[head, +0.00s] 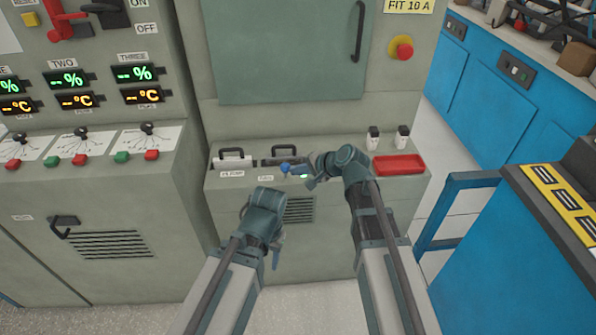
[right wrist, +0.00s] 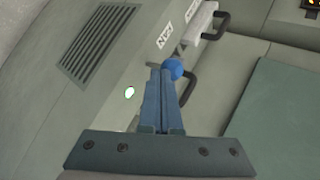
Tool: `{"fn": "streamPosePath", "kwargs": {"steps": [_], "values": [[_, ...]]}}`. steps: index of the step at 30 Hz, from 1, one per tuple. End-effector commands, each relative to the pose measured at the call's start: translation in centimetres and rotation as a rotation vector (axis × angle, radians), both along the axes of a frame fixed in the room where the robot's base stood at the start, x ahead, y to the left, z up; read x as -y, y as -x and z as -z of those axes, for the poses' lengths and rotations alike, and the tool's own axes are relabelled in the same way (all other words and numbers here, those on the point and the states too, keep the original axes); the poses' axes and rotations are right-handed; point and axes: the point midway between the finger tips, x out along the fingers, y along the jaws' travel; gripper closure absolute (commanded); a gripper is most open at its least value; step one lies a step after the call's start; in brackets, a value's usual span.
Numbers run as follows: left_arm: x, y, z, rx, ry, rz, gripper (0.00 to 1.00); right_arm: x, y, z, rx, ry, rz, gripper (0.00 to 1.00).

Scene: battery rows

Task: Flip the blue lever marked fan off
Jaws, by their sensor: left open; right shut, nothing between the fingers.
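The blue lever knob (head: 284,168) sits at the front edge of the low ledge, near a small white label. In the right wrist view the blue knob (right wrist: 173,69) is just beyond my fingertips, beside a label (right wrist: 165,37) that seems to read FAN. My right gripper (head: 299,174) is shut and empty, close to the knob's right side; its fingers (right wrist: 162,73) are together, and I cannot tell whether they touch the knob. The lever's shaft is mostly hidden. My left gripper (head: 275,260) hangs low in front of the cabinet, apart from the lever, its fingers partly hidden.

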Motion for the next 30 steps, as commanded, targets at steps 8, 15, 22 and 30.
{"fn": "streamPosePath", "kwargs": {"steps": [8, 15, 22, 30], "values": [[0.0, 0.0, -1.4, 0.000, 0.000, 0.000, 0.50, 0.0, -0.8, -0.7, -0.063, 0.002, -0.002, 1.00], [0.0, 0.0, -3.9, 0.000, 0.000, 0.000, 0.50, -0.1, -2.6, -1.6, -0.224, 0.009, -0.002, 1.00], [0.0, 0.0, -5.4, 0.000, 0.000, 0.000, 0.50, -0.2, -4.2, -1.8, -0.404, 0.014, -0.002, 1.00], [0.0, 0.0, -5.8, 0.000, 0.000, 0.000, 0.50, -0.2, -4.7, -1.6, -0.525, 0.019, 0.000, 1.00]]}}
